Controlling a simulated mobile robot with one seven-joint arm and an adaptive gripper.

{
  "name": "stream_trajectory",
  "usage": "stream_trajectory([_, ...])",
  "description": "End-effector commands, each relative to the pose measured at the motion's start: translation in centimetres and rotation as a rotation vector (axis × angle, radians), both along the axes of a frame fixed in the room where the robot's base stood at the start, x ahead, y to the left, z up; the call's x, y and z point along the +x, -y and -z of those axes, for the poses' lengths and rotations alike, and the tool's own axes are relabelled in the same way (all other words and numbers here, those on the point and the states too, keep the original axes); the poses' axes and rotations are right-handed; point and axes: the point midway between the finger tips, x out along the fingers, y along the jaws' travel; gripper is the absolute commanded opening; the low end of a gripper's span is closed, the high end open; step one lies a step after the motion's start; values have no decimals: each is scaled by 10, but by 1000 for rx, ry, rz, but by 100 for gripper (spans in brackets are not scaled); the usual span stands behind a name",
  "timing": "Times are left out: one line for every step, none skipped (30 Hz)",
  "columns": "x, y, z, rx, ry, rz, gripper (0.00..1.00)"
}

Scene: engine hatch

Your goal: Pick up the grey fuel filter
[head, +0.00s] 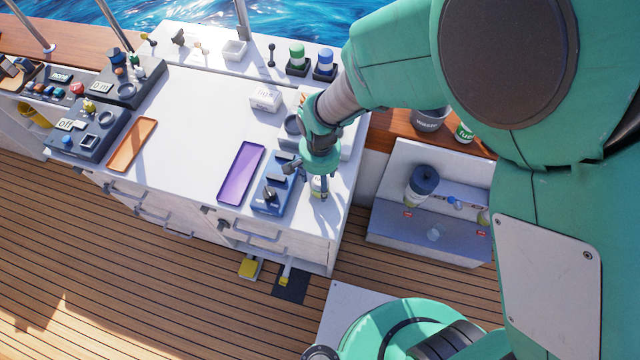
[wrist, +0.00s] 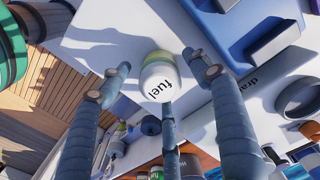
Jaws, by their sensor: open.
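A pale grey-white cylinder marked "fuel" (wrist: 160,82), with a yellow-green band, stands on the white worktop. It shows small and partly covered in the head view (head: 317,188). My gripper (head: 318,178) is just above it at the worktop's front right. In the wrist view, the fingers of my gripper (wrist: 158,72) are spread open around the cylinder's end, with gaps visible at the sides. I cannot tell whether any finger touches it.
A blue fixture (head: 273,190) is close on the left, with a purple tray (head: 240,172) beyond it. An open hatch (head: 400,225) right of the worktop holds a dark blue-capped canister (head: 422,182). A bin (head: 430,120) stands behind. The worktop's middle is clear.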

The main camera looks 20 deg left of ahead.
Motion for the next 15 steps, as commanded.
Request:
stream_trajectory([0, 0, 0, 0, 0, 0, 63])
stream_trajectory([0, 0, 0, 0, 0, 0, 63])
stream_trajectory([0, 0, 0, 0, 0, 0, 63])
stream_trajectory([0, 0, 0, 0, 0, 0, 63])
stream_trajectory([0, 0, 0, 0, 0, 0, 63])
stream_trajectory([0, 0, 0, 0, 0, 0, 59])
stream_trajectory([0, 0, 0, 0, 0, 0, 53])
stream_trajectory([0, 0, 0, 0, 0, 0, 47])
stream_trajectory([0, 0, 0, 0, 0, 0, 39])
stream_trajectory([0, 0, 0, 0, 0, 0, 33])
stream_trajectory([0, 0, 0, 0, 0, 0, 27])
stream_trajectory([0, 0, 0, 0, 0, 0, 19])
stream_trajectory([0, 0, 0, 0, 0, 0, 13])
stream_trajectory([0, 0, 0, 0, 0, 0, 8])
stream_trajectory([0, 0, 0, 0, 0, 0, 8])
